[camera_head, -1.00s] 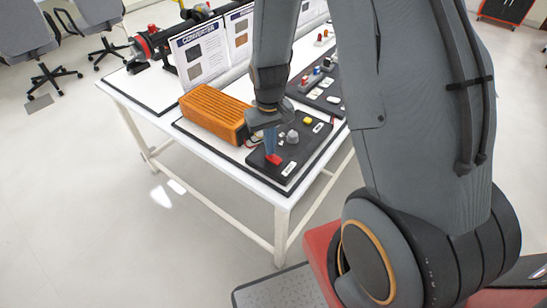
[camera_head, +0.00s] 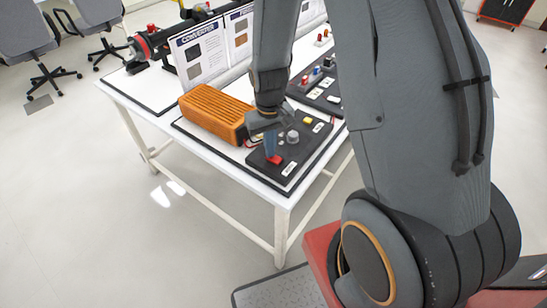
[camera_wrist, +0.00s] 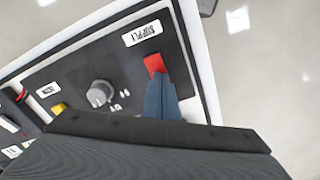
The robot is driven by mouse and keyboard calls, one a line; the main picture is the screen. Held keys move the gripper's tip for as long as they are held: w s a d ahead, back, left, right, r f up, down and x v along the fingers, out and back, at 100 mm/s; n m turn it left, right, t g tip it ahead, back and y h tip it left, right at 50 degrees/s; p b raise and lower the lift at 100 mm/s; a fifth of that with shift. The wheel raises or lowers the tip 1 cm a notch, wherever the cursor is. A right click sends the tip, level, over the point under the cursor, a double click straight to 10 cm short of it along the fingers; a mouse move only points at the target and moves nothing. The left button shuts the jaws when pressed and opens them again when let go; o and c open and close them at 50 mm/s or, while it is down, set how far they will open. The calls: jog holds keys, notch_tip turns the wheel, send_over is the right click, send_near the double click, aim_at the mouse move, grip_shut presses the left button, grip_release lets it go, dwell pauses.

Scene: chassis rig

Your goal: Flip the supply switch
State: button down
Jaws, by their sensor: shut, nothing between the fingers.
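The red supply switch (camera_wrist: 154,63) sits on a dark panel (camera_wrist: 60,75) beside a white label reading SUPPLY (camera_wrist: 142,33). In the head view the red switch (camera_head: 274,160) is at the panel's near left part. My gripper (camera_wrist: 160,82) is shut and empty, with its blue-grey fingertips at the switch's edge. The tips hide part of the switch and seem to touch it; the exact contact cannot be told. In the head view my gripper (camera_head: 271,154) points down onto the switch. Whether the switch is on or off cannot be told.
A grey knob (camera_wrist: 100,93) and a yellow button (camera_wrist: 58,108) share the panel. An orange ribbed box (camera_head: 213,113) stands left of my gripper. Another control panel (camera_head: 318,90) and upright sign boards (camera_head: 203,55) are behind. The white table's (camera_head: 190,152) near edge is close to the panel.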

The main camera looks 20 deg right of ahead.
jog(key=shift+r, duration=0.1)
notch_tip(320, 180, up, 7)
jog(key=p, duration=0.5)
dwell(0.3)
dwell(0.4)
jog(key=s+r+t+b, duration=0.1)
jog(key=s+r+b, duration=0.3)
jog(key=s+r, duration=0.5)
jog(key=shift+s+r+m+b, duration=0.3)
jog(key=shift+s+r+m, duration=0.1)
jog(key=shift+s, duration=0.6)
